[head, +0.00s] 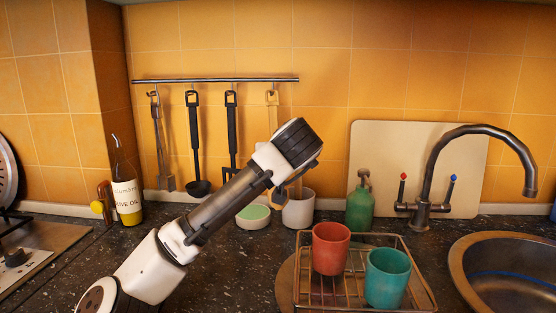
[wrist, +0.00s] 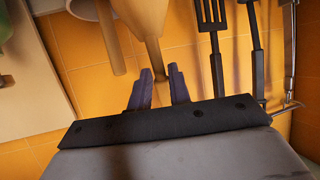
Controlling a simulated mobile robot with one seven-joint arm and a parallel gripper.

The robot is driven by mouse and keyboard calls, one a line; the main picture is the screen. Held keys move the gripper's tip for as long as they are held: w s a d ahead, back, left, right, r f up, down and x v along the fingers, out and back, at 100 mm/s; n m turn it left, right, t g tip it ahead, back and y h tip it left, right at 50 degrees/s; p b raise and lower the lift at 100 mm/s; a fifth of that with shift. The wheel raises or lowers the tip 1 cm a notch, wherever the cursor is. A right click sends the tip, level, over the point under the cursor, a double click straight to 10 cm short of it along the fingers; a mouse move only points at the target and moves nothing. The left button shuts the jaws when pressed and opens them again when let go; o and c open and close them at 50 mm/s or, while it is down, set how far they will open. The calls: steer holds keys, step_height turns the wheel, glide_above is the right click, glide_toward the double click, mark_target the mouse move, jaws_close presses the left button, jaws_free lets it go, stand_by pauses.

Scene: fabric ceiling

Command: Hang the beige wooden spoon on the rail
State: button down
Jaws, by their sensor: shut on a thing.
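My gripper (head: 288,187) is low in front of the tiled wall, near a white cup (head: 299,209). It is shut on the beige wooden spoon (wrist: 146,22), seen in the wrist view with its narrow end between the purple fingers (wrist: 159,88). The wrist picture looks upside down. In the head view my arm hides most of the held spoon. A beige handle with a looped top (head: 272,105) shows at the right end of the rail (head: 215,80); I cannot tell if it belongs to the held spoon. A second beige stick (wrist: 110,42) is beside the spoon in the wrist view.
Black utensils, including a ladle (head: 194,140) and a slotted turner (head: 231,125), and a grey one (head: 157,140) hang on the rail. A green soap bottle (head: 359,208) and a rack (head: 345,300) with red (head: 331,250) and teal (head: 388,278) cups stand to the right.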

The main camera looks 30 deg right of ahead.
steer(key=c, duration=1.2)
jaws_free()
